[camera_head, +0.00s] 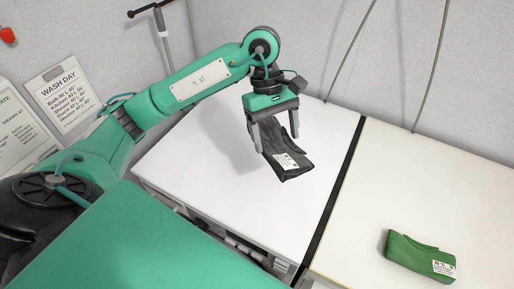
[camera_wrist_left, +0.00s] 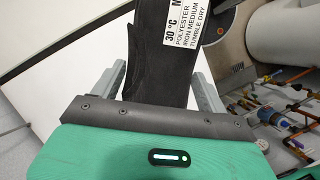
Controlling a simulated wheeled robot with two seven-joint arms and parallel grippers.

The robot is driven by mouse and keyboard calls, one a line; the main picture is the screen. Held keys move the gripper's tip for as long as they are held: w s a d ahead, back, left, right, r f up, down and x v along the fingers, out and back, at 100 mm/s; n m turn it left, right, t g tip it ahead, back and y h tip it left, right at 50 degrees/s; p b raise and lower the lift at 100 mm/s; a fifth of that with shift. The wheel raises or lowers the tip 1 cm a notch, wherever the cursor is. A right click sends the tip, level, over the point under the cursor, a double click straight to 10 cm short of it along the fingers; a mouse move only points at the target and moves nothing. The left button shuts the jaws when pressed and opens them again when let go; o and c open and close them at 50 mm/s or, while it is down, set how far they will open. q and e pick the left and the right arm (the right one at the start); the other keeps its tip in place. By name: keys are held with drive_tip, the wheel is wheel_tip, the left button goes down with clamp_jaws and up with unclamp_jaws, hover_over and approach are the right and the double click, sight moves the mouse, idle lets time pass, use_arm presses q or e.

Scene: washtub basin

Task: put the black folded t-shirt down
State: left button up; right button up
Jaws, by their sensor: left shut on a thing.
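The black folded t-shirt (camera_head: 285,155) with a white care label is held in my left gripper (camera_head: 276,138) over the left white surface (camera_head: 205,185). In the left wrist view the black folded t-shirt (camera_wrist_left: 160,65) hangs between the two grey fingers of my left gripper (camera_wrist_left: 163,85), its label readable at the top. The gripper is shut on it. I cannot tell whether the shirt's lower end touches the white surface. My right gripper is not in view.
A green folded garment (camera_head: 420,255) with a white label lies on the right white surface (camera_head: 385,190). A dark gap (camera_head: 340,190) separates the two surfaces. A wash day notice (camera_head: 62,90) is on the wall at left. Pipes and valves (camera_wrist_left: 285,115) show in the left wrist view.

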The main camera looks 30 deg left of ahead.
sight(263, 130)
use_arm(q)
drive_tip(key=a+n+t+b, duration=0.1)
drive_tip(key=n, duration=0.1)
drive_tip(key=a+f+n+b, duration=0.1)
drive_tip(key=n+b, duration=0.1)
drive_tip(key=shift+s+n+t+h+b, duration=0.1)
drive_tip(key=shift+n+t+h+b, duration=0.2)
drive_tip(key=shift+n+t, duration=0.1)
drive_tip(key=shift+s+a+r+n+t+b, duration=0.1)
drive_tip(key=shift+a+n+t+b, duration=0.3)
drive_tip(key=shift+n, duration=0.4)
drive_tip(key=shift+f, duration=0.3)
wheel_tip(263, 130, down, 15)
drive_tip(key=shift+f+p, duration=0.15)
drive_tip(key=shift+p, duration=0.95)
wheel_tip(263, 130, down, 4)
drive_tip(key=shift+r+p, duration=0.15)
drive_tip(key=shift+p, duration=0.2)
drive_tip(key=shift+a, duration=0.1)
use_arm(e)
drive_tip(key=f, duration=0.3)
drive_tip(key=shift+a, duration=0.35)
